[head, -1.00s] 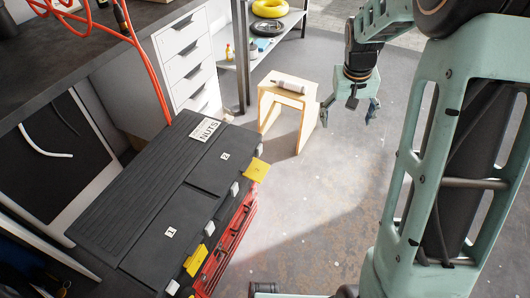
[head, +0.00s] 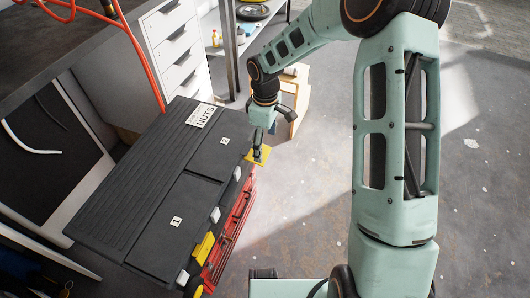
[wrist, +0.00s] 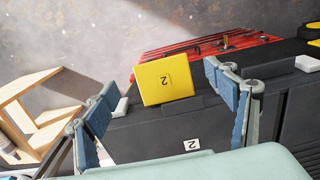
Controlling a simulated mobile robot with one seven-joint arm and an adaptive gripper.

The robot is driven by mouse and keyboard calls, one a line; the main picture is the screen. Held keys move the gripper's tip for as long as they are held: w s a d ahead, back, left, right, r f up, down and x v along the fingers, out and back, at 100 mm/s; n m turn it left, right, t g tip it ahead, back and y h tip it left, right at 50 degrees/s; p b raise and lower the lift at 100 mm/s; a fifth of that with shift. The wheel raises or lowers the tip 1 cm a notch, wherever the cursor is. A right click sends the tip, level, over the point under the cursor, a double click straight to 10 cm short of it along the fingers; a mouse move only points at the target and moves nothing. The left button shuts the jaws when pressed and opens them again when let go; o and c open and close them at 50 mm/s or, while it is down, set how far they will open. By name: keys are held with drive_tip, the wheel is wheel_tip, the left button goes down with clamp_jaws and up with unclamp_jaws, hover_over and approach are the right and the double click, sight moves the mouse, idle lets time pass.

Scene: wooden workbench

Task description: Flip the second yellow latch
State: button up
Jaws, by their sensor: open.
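The second yellow latch (head: 261,153) sticks out from the front edge of the black toolbox (head: 150,185), beside the lid marked 2. In the wrist view the open fingers (wrist: 168,100) stand left and right of the latch, with a gap on each side. The first yellow latch (head: 203,248) hangs down at the near end of the front. In the head view a finger partly hides the second latch.
Red trays (head: 232,225) run below the toolbox front. Light grey clips (head: 215,215) sit along the same edge. A small wooden stool (wrist: 35,110) stands beyond the toolbox end, partly behind my arm in the head view. The floor right of the toolbox is clear.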

sight(265, 156)
drive_tip(key=shift+f+b, duration=0.3)
drive_tip(key=shift+f, duration=1.7)
drive_tip(key=shift+c, duration=0.6)
drive_tip(key=c, duration=1)
